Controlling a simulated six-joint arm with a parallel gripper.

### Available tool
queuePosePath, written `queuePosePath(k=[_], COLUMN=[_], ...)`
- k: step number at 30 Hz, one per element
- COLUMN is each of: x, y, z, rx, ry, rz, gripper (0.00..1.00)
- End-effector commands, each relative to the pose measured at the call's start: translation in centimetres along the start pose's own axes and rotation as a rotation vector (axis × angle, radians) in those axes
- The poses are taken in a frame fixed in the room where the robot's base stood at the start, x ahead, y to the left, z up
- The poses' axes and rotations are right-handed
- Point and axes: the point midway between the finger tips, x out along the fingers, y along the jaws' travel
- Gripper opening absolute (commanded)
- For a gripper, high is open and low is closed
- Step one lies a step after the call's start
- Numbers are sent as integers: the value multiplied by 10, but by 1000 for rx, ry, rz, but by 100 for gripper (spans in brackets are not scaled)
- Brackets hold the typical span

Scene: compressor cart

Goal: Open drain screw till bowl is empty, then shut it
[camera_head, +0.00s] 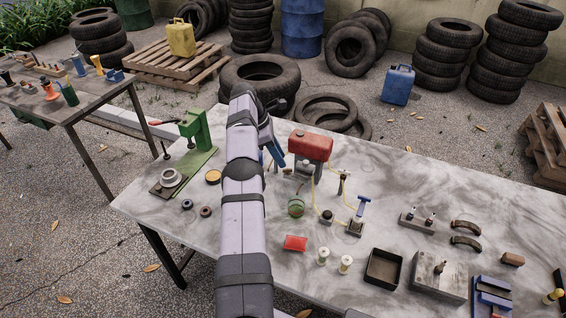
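A red tank (310,145), likely the compressor, stands on a pale stand on the marble-topped table, right of my arm. Thin yellow hoses run from it toward small dark fittings (327,216) on the table. A small green rounded vessel (296,206) is in front of it; I cannot tell whether this is the bowl. No drain screw or water level can be made out. My arm reaches up the middle of the picture.
A green press (195,135) stands left of my arm. A red packet (295,243), white spools (323,256), a dark tray (383,268) and a grey block (440,277) lie in front and right. Stacked tyres (447,48) stand behind. Some bare tabletop shows between the objects.

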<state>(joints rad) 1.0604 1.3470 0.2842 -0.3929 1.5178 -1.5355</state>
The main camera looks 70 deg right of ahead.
Motion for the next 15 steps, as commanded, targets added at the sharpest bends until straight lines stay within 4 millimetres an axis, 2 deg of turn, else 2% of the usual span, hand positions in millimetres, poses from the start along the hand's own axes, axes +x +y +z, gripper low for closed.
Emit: queuePosePath(k=[1, 6, 15], x=[-10, -22, -26], y=[0, 0, 0], z=[1, 1, 0], rx=[-1, -1, -1], ry=[0, 0, 0], rz=[0, -1, -1], gripper=[26, 26, 26])
